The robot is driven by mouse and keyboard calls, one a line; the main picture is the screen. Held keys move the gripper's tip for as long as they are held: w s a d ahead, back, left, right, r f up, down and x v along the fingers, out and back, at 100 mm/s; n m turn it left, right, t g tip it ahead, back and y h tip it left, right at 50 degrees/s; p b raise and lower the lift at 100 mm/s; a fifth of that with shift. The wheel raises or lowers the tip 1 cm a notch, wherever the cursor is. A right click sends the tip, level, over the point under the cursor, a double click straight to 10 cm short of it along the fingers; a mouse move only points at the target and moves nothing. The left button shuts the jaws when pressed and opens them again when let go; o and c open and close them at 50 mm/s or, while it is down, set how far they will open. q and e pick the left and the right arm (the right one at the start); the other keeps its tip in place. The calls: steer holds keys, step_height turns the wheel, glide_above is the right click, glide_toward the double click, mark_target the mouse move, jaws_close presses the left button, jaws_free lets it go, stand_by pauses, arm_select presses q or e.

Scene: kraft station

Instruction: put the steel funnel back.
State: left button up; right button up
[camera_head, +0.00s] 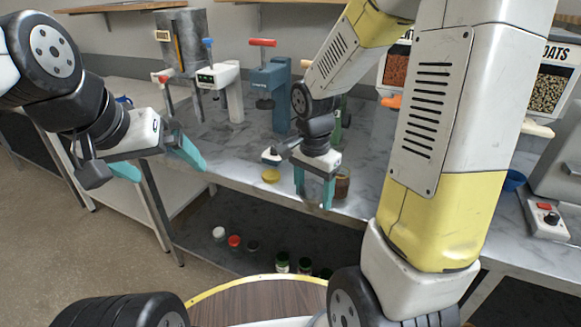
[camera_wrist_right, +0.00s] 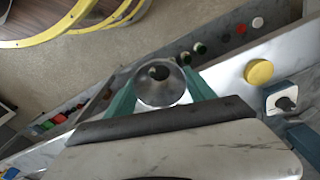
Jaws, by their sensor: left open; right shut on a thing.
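The steel funnel (camera_wrist_right: 160,88) shows in the right wrist view, with its round open mouth facing the camera. It sits between the two teal fingers of my right gripper (camera_wrist_right: 160,92), which is shut on it. In the head view my right gripper (camera_head: 314,188) points down at the counter's front edge; the funnel is hard to make out there. My left gripper (camera_head: 157,163) is open and empty at the left, with its fingers spread wide, left of the main counter. I cannot pick out the funnel's resting place.
The marble counter (camera_head: 225,140) holds a white press (camera_head: 232,95), a blue press (camera_head: 270,88) and a yellow disc (camera_head: 270,175) beside my right gripper. Food dispensers (camera_head: 550,90) stand at the right. Jars with coloured lids (camera_head: 234,242) stand on the lower shelf.

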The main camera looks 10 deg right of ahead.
steer(key=w, duration=0.4)
steer(key=w+d+f, duration=0.1)
steer(key=w, duration=0.4)
steer(key=w+d, duration=0.1)
steer(key=w, duration=0.4)
steer(key=shift+w+f, duration=0.4)
steer(key=shift+f, duration=1.6)
steer(key=o, duration=1)
steer(key=shift+f, duration=0.15)
steer(key=shift+o, duration=0.6)
